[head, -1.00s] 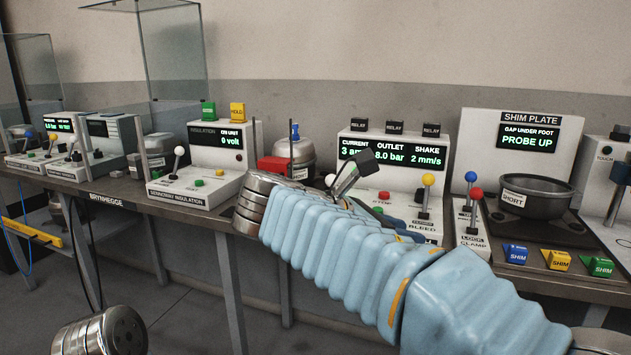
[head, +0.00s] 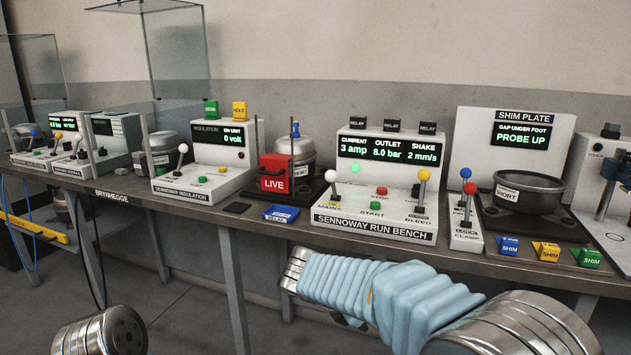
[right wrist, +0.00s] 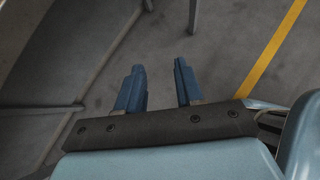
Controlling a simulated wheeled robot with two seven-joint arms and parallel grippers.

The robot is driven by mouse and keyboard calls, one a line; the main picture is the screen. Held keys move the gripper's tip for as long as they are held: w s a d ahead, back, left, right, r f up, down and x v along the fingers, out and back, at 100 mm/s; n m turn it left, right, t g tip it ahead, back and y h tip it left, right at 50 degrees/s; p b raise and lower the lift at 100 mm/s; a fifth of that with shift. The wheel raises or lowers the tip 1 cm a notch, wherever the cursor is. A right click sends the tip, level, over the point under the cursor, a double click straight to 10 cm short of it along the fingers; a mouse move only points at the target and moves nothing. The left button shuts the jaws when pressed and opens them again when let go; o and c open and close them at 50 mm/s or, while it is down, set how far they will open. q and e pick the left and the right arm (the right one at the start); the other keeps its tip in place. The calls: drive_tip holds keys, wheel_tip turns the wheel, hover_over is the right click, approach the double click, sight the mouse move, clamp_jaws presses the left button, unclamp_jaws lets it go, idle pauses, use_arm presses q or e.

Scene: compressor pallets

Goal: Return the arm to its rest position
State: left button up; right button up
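My right arm, in a pale blue sleeve (head: 365,290) with metal joints, is low in front of the bench in the head view. My right gripper (right wrist: 158,82) shows in the right wrist view with its two blue fingers apart. Nothing is between them, and grey floor lies beyond. In the head view the right gripper is mostly hidden by the arm. A metal link of my left arm shows at the bottom left of the head view. My left gripper is out of view.
The bench edge runs just behind my right arm. On it stand the Sennoway run bench (head: 387,185), the red LIVE block (head: 274,174), a blue tray (head: 281,213), the shim plate (head: 520,165) and shim blocks (head: 546,251). A yellow floor line (right wrist: 270,50) crosses open floor.

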drive_tip(key=s+f+m+g+y, duration=0.2)
drive_tip(key=s+f+m+y, duration=0.2)
drive_tip(key=f, duration=1)
drive_tip(key=s+f+m+g+y, duration=0.3)
drive_tip(key=s+f, duration=0.1)
drive_tip(key=f, duration=1)
drive_tip(key=s+a+f+m+t+y, duration=0.1)
drive_tip(key=s+f+m+y, duration=0.5)
drive_tip(key=s+f+m, duration=0.5)
drive_tip(key=s+m, duration=0.2)
drive_tip(key=m, duration=0.3)
drive_tip(key=shift+s+a+f+m+t, duration=0.2)
drive_tip(key=shift+s+f+m+t, duration=0.1)
drive_tip(key=shift+s+m, duration=0.1)
drive_tip(key=shift+w, duration=0.1)
drive_tip(key=shift+c, duration=0.3)
